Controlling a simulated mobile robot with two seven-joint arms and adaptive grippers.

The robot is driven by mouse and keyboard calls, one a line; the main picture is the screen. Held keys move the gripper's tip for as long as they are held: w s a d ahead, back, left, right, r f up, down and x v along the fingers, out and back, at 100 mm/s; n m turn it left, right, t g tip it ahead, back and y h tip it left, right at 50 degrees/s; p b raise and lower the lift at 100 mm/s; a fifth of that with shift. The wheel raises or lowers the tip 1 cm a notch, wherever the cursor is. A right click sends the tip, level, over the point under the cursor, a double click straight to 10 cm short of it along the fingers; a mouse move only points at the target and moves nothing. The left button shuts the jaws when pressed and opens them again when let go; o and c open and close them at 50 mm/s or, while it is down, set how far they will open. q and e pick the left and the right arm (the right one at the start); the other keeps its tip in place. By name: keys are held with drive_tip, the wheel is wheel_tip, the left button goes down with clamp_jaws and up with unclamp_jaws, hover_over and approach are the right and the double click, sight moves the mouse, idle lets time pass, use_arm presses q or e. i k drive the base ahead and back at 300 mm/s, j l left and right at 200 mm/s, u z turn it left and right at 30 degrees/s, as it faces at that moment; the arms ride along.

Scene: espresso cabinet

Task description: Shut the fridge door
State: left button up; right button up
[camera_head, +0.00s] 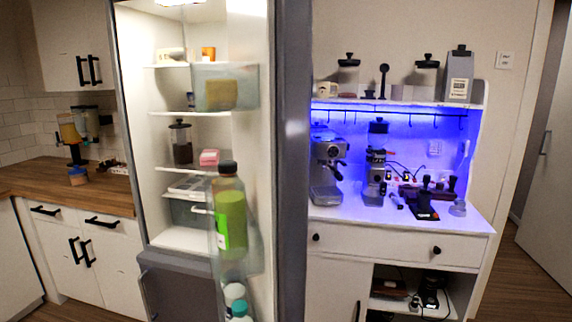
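The fridge (128,110) stands open left of centre, its lit inside showing. The fridge door (294,150) stands wide open toward me, hinged on the right. I see its dark edge and its pale inner side. The door's bins hold a green bottle (231,212) with a dark cap and white and teal-capped bottles lower down. Fridge shelves (195,113) hold a dark jar (181,142), a pink box (209,157) and other small items. The door's outer face and any handle on it cannot be made out. Neither gripper is in view.
A wooden counter (60,182) with white drawers is on the left. A grey lower compartment (172,290) sits below the fridge space. Right of the door is a white espresso cabinet (400,243) with blue-lit machines. Wooden floor (520,285) shows at the far right.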

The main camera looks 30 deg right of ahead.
sight(270, 42)
drive_tip(key=l+u, duration=0.15)
drive_tip(key=l, duration=0.85)
drive_tip(key=i+l, duration=0.15)
drive_tip(key=l, duration=0.25)
drive_tip(key=i+l, duration=0.15)
drive_tip(key=l, duration=0.25)
drive_tip(key=k+l+u, duration=0.5)
drive_tip(key=l, duration=0.3)
drive_tip(key=k+l+u, duration=0.5)
drive_tip(key=k+l, duration=0.15)
drive_tip(key=i+j, duration=0.2)
drive_tip(key=i, duration=0.15)
drive_tip(key=i+j, duration=0.2)
drive_tip(key=i, duration=0.15)
drive_tip(key=z, duration=0.05)
